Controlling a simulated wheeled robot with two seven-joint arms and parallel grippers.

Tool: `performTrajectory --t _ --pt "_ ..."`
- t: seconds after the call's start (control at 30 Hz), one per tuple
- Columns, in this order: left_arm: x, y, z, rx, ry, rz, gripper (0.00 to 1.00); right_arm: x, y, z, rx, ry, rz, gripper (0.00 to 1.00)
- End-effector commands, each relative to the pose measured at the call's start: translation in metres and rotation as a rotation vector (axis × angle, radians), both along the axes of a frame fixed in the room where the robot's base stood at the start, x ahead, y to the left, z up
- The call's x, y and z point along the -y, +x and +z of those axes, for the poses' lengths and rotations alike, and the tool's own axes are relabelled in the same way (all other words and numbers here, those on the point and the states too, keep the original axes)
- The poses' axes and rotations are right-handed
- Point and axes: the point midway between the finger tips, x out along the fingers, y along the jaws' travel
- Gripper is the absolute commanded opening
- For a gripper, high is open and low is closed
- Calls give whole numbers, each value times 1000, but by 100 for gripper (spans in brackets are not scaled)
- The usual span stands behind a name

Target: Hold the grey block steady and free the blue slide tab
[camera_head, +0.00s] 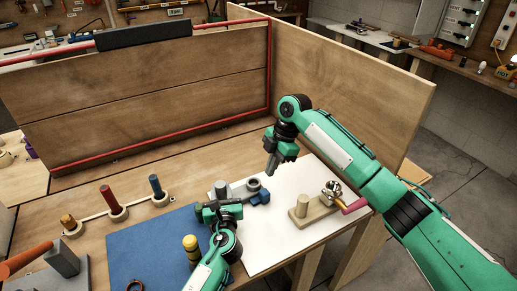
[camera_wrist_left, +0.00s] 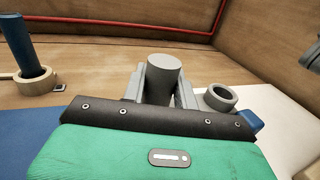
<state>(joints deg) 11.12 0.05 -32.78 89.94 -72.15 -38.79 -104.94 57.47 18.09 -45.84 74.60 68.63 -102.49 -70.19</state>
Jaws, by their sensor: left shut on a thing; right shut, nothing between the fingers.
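The grey block (camera_head: 221,188) stands on the table at the edge of the white sheet, and its round grey post shows in the left wrist view (camera_wrist_left: 164,72). My left gripper (camera_head: 221,205) is shut on it from the near side; the gripper's body hides its lower part. A dark grey ring (camera_head: 253,184) sits to its right, also seen in the left wrist view (camera_wrist_left: 220,97). The blue slide tab (camera_head: 262,197) is just below the ring, partly hidden in the left wrist view (camera_wrist_left: 247,121). My right gripper (camera_head: 270,171) is shut and empty, above and slightly right of the ring and tab.
A blue mat (camera_head: 150,245) with a yellow-topped cylinder (camera_head: 191,246) lies left. Colored pegs (camera_head: 112,200) stand in rings behind it. Wooden panels (camera_head: 170,90) close the back.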

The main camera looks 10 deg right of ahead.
Motion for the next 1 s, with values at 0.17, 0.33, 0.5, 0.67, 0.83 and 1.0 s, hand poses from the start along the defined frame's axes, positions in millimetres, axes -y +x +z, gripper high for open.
performTrajectory --t 0.17,0.33,0.5,0.67,0.83,1.0 --pt "1 -1 -2 -3 0 -3 0 -1 0 0 0 1 1 0" --pt "1 -1 -2 -3 0 -3 0 -1 0 -1 0 1 1 0" --pt "1 -1 -2 -3 -1 -3 35 -1 0 -1 0 1 1 0" --pt "1 0 -1 -1 -1 -2 55 -1 0 -1 0 1 1 0" --pt "1 0 0 0 -1 -2 55 -1 0 -1 0 1 1 0" --pt "2 -8 -1 -2 -1 -2 55 -1 0 -1 0 1 1 0"
